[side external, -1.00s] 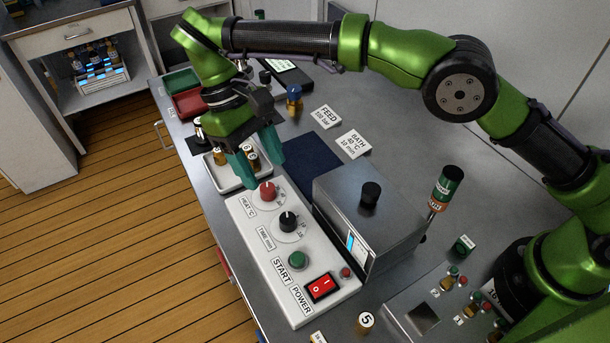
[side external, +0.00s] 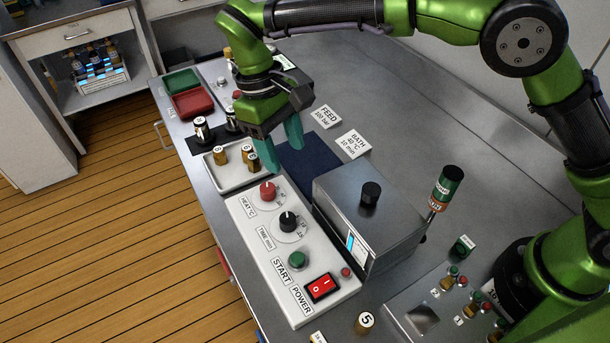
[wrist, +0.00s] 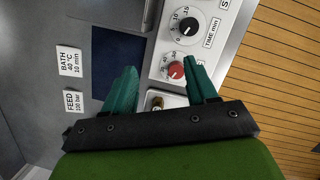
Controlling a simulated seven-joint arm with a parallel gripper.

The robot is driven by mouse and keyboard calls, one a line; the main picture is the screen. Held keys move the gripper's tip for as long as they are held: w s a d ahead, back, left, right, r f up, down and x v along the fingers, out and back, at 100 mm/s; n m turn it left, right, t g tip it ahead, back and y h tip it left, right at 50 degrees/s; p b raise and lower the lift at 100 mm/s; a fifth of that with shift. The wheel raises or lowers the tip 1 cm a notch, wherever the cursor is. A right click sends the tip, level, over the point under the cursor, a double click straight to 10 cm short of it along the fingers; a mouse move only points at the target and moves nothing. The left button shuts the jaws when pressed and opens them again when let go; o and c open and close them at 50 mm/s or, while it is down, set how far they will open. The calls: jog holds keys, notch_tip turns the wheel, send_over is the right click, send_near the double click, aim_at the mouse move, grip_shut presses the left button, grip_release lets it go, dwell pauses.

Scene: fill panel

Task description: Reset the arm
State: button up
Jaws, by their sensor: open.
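My gripper (side external: 280,143) is open, with its two teal fingers apart and nothing between them. In the side external view it hangs above the bench, over the dark blue mat (side external: 306,165) and to the right of the white tray. The dark blue mat also shows in the wrist view (wrist: 117,60), partly behind the left finger.
A white tray (side external: 228,183) holds small bottles. The white control panel (side external: 257,222) has knobs, a green start button (side external: 298,259) and a red power switch (side external: 320,288). A grey metal box (side external: 390,215) stands beside it. Bare bench lies right of the bath card (side external: 354,143).

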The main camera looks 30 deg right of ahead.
jog(key=s+d+r+m+t+y, duration=0.1)
jog(key=s+d+r+m+t, duration=0.15)
jog(key=d, duration=0.35)
jog(key=s+d+r+m+t+y, duration=0.1)
jog(key=s+d+r+y, duration=0.1)
jog(key=d+r, duration=0.35)
jog(key=s+d+r+m+t, duration=0.2)
jog(key=s+d+m+t, duration=0.3)
jog(key=s+d, duration=0.6)
jog(key=shift+s+d+t, duration=0.2)
jog(key=shift+d+t, duration=0.45)
jog(key=shift+d, duration=1.3)
